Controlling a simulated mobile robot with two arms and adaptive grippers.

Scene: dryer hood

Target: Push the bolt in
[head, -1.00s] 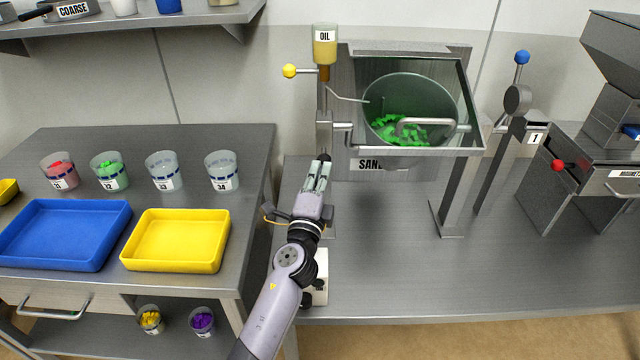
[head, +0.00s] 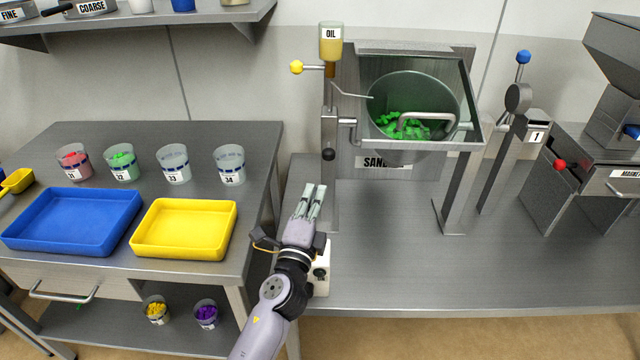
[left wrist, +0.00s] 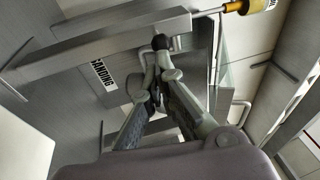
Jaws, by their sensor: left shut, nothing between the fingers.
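The bolt's round black knob (head: 328,154) shows on the front of the upright post (head: 329,185) left of the dryer hood (head: 472,85). How far the bolt is in, I cannot tell. The knob also shows in the left wrist view (left wrist: 160,42), just past my fingertips. My left gripper (head: 316,187) is shut and empty, below and in front of the knob in the head view, with a gap between them. The hood's glass front is down over a drum (head: 375,112) with green pieces. My right gripper is not in view.
An oil bottle (head: 331,38) and a yellow-knobbed lever (head: 297,67) are above the post. A white box (head: 322,275) stands beside my wrist. Yellow (head: 184,252) and blue trays (head: 70,248) lie on the left table. The bench right of my gripper is clear.

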